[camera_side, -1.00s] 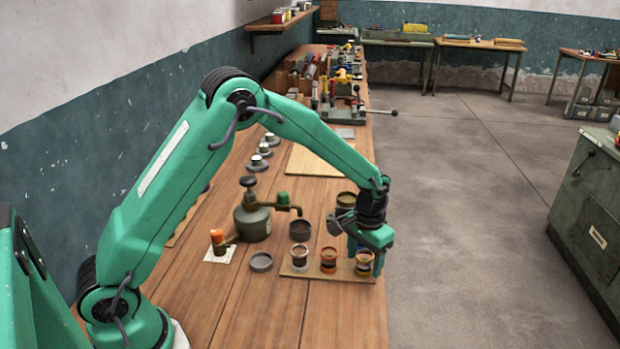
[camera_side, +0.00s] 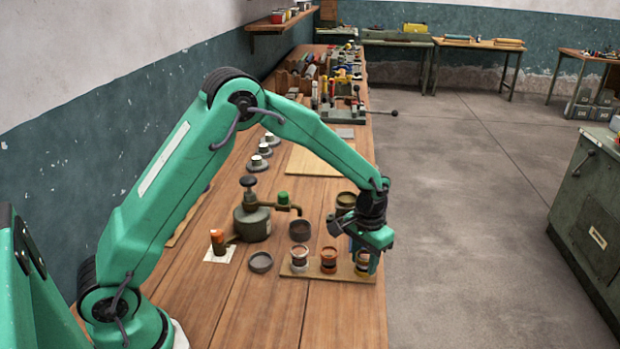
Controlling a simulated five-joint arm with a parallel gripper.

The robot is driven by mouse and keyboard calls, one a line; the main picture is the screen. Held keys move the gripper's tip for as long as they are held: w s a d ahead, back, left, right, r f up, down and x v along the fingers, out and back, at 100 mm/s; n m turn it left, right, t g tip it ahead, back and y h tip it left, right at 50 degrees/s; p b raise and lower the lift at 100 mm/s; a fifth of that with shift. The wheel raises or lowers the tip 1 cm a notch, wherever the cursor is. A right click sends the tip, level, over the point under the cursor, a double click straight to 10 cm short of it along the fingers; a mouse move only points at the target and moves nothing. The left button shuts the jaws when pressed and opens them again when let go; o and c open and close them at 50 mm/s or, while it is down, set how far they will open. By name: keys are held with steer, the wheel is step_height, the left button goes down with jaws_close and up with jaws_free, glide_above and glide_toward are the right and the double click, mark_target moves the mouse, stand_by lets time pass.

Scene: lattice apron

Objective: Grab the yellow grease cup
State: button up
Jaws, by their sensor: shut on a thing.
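The yellow grease cup (camera_side: 362,268) is at the right end of a small wooden board (camera_side: 312,274), at the bench's right edge. It has a brown rim and a pale band, and its upper part is partly covered by my gripper. My gripper (camera_side: 363,256) points down over it and is shut on it. I cannot tell whether the cup is touching the board or slightly above it. An orange cup (camera_side: 328,260) and a cup with a red-brown top and white band (camera_side: 299,260) stand to its left on the board.
An orange-topped piece (camera_side: 218,240) is on white paper. An olive tin (camera_side: 346,201) stands behind my gripper. The front bench is clear.

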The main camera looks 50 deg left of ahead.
mark_target(366, 257)
steer(key=shift+r, duration=0.1)
steer(key=shift+r, duration=0.55)
steer(key=r, duration=0.3)
steer(key=shift+s+d+r, duration=0.15)
steer(key=shift+d, duration=0.1)
steer(key=s+d+r, duration=0.6)
steer(key=s+d, duration=0.1)
steer(key=d, duration=0.1)
steer(key=shift+d+r, duration=0.2)
steer(key=shift+d, duration=0.05)
